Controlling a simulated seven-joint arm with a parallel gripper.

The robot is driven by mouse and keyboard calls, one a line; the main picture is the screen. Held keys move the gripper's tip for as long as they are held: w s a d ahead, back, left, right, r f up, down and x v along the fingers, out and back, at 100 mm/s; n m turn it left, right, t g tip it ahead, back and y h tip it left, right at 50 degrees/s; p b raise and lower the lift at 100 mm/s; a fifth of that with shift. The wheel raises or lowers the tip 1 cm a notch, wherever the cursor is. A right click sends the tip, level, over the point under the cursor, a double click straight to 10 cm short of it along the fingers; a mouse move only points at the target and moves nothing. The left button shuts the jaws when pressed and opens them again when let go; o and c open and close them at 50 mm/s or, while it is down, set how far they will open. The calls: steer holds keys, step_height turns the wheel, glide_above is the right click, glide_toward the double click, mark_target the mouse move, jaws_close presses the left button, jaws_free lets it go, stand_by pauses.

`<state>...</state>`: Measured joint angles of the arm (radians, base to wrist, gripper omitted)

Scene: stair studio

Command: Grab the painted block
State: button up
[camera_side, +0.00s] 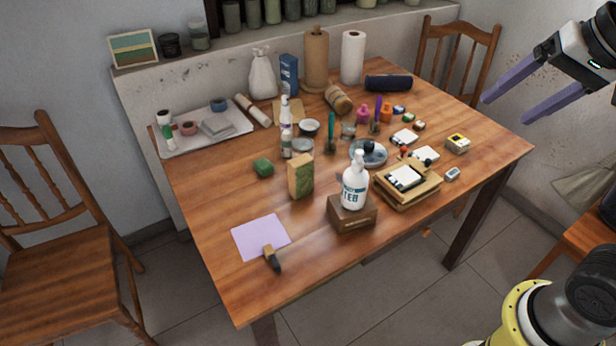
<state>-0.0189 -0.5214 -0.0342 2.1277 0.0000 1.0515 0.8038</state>
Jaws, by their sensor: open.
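An upright tan block (301,176) with a green patterned, painted-looking face stands near the middle of the wooden table. A smaller dark green block (263,167) lies just to its left, apart from it. I cannot tell for sure which is the painted block; the upright one looks most like it. My gripper (507,110) is at the upper right, raised above the table's right side. Its two purple fingers are spread apart with nothing between them, far from both blocks.
A white bottle (354,184) on a wooden box (352,213) stands right of the upright block. A slimmer bottle (286,130) stands behind it. A lilac sheet (261,237) with a brush (271,259) lies at the front left. The table (205,200) is clear left of the blocks.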

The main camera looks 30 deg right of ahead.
steer(key=w+a+r+m, duration=0.1)
steer(key=w+r+m, duration=0.2)
steer(key=w, duration=0.3)
steer(key=m+g, duration=0.5)
steer(key=m, duration=0.1)
glide_above(301, 183)
steer(key=w+d, duration=0.1)
steer(key=d, duration=0.3)
step_height(301, 183, down, 19)
steer(key=shift+n+g, duration=0.3)
steer(key=shift+g, duration=0.2)
steer(key=f, duration=0.5)
steer(key=a+f, duration=0.1)
steer(key=f, duration=0.5)
steer(key=a+f, duration=0.1)
steer(key=f, duration=0.5)
steer(key=shift+w+a, duration=0.1)
steer(key=shift+w, duration=0.1)
steer(key=shift+w+a+f, duration=0.1)
steer(key=shift+a+f, duration=0.1)
steer(key=shift+f, duration=1.3)
steer(key=shift+w+a+f, duration=0.1)
steer(key=shift+a+f, duration=0.05)
steer(key=shift+f, duration=1.3)
